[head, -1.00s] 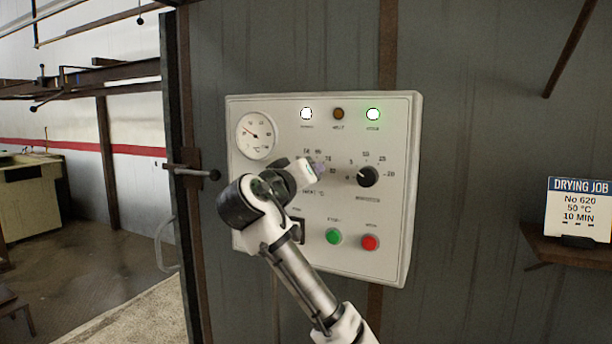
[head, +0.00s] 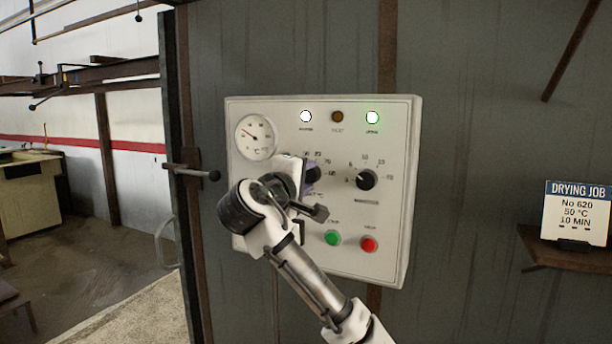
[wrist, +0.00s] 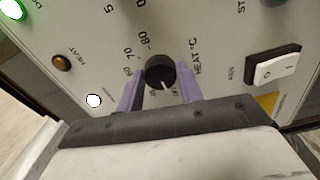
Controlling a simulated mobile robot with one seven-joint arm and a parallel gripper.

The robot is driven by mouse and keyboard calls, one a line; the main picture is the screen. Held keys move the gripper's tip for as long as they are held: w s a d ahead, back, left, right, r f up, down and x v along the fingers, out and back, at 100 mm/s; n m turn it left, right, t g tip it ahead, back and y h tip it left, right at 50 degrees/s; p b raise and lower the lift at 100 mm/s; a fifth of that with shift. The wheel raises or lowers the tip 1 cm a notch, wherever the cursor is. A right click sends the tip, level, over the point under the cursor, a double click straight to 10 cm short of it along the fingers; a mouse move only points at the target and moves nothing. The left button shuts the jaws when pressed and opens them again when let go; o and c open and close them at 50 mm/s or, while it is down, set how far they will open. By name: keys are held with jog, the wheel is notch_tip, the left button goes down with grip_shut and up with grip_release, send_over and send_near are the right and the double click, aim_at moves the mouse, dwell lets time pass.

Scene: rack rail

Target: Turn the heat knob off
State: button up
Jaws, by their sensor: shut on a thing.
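The heat knob (wrist: 160,72) is a round black knob with a white pointer mark, set in a temperature scale on the white control panel (head: 395,225). In the wrist view its pointer faces down toward my palm, between small labels too blurred to read. My gripper (wrist: 161,80) is shut on the knob, with one purple finger on each side of it. In the head view my gripper (head: 309,180) covers most of the knob and the left of its scale. The heat lamp (head: 337,116) is dull amber and looks unlit.
To the right of my gripper is a second black knob (head: 366,179). Below are a green button (head: 332,238), a red button (head: 369,244) and a fan rocker switch (wrist: 275,69). A dial gauge (head: 256,136) is at upper left. A job sign (head: 577,212) stands on a shelf at right.

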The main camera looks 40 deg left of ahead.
jog(key=shift+n, duration=0.6)
jog(key=o, duration=1)
jog(key=shift+b+v, duration=2.55)
jog(key=shift+v, duration=4.4)
jog(key=shift+a, duration=0.15)
